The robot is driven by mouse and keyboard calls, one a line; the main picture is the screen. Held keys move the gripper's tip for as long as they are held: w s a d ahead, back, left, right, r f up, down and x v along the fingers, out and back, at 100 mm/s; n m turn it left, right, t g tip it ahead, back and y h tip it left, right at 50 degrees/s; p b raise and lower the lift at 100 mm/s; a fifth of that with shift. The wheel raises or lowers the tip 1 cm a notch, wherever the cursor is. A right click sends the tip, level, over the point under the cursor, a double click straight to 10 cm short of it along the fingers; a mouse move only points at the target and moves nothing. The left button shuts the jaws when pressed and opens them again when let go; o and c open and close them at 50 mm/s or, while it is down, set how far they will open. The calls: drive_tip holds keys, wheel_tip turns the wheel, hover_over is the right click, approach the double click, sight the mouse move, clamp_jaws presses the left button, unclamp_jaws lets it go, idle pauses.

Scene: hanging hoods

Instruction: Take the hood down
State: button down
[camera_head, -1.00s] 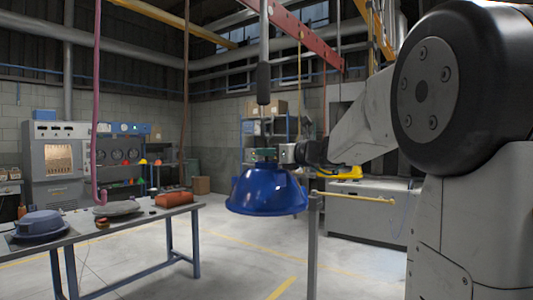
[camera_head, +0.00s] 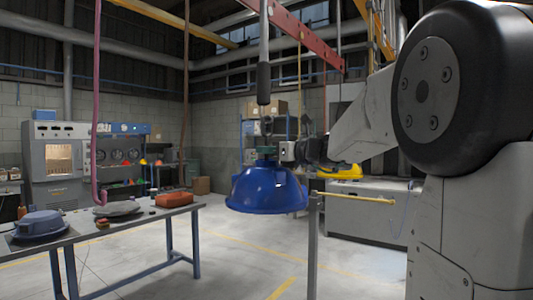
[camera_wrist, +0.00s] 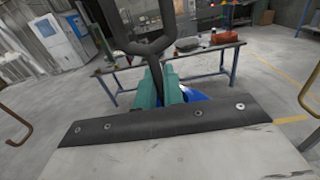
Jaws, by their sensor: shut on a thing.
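The blue hood (camera_head: 266,188) is a wide dome with its open rim down. It hangs roughly level in the air, right of the workbench. My gripper (camera_head: 267,152) is shut on the top of the hood, reaching in from the right. In the wrist view, the teal fingers of my gripper (camera_wrist: 160,80) are close together, and a bit of the blue hood (camera_wrist: 194,96) shows behind them. A hanging rod with a dark lower end (camera_head: 263,84) is above the hood. In the wrist view a dark forked piece (camera_wrist: 146,45) is just beyond the fingers; whether it touches the hood is unclear.
The grey workbench (camera_head: 140,222) at left carries a blue-grey lidded thing (camera_head: 40,224), a grey flat piece (camera_head: 117,209) and an orange-red box (camera_head: 174,199). A post with a yellow bar (camera_head: 355,198) stands close right of the hood. The floor between bench and post is clear.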

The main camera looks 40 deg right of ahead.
drive_tip(key=shift+r, duration=1.1)
drive_tip(key=shift+s, duration=0.1)
drive_tip(key=shift+v, duration=1.7)
drive_tip(key=v, duration=1)
drive_tip(key=shift+r, duration=0.25)
